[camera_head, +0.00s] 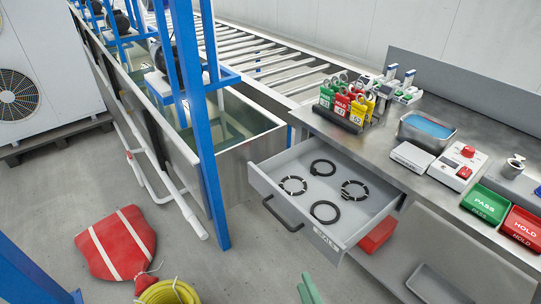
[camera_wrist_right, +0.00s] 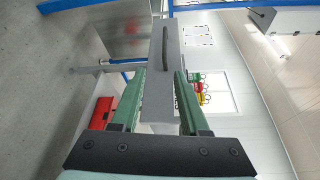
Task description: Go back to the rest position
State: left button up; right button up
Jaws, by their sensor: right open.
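My right gripper (camera_head: 307,284) shows at the bottom edge of the head view, only its green fingers in the frame. In the right wrist view its two green fingers (camera_wrist_right: 160,76) are apart with nothing held between them. The grey drawer (camera_head: 258,181) stands pulled out below the bench, with several black rings lying inside. Its dark handle (camera_head: 283,216) is on the front, and my right gripper is apart from it. In the wrist view the drawer front (camera_wrist_right: 157,100) shows beyond and between the fingers. My left gripper is not in view.
The steel bench (camera_head: 388,138) carries tagged clips (camera_head: 346,104), a blue-lined tray (camera_head: 427,130), and green and red bins (camera_head: 486,204). A red bin (camera_head: 378,236) sits below. Left are a blue post (camera_head: 207,165), a red bag (camera_head: 117,246) and a yellow hose (camera_head: 168,292). Floor between is clear.

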jog(key=d+f+n+g, duration=0.25)
jog(key=d+n, duration=0.25)
jog(key=d, duration=0.7)
jog(key=s+d+f+n+g+h, duration=0.1)
jog(key=s+d+f+n+g, duration=0.3)
jog(key=n, duration=0.6)
jog(key=s+d+f+n+g+h, duration=0.1)
jog(key=s+n+g+h, duration=0.1)
jog(key=s+n, duration=0.6)
jog(key=w+a+r+m+t+y, duration=0.15)
jog(key=a+m, duration=0.25)
jog(key=a, duration=0.7)
pick_arm(q)
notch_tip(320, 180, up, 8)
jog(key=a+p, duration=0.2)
jog(key=p, duration=0.7)
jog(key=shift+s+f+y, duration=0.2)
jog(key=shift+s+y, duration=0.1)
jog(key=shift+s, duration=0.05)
pick_arm(e)
notch_tip(320, 180, up, 7)
jog(key=d, duration=0.2)
jog(key=shift+d+h, duration=0.25)
jog(key=shift+h, duration=0.1)
jog(key=shift+s, duration=0.1)
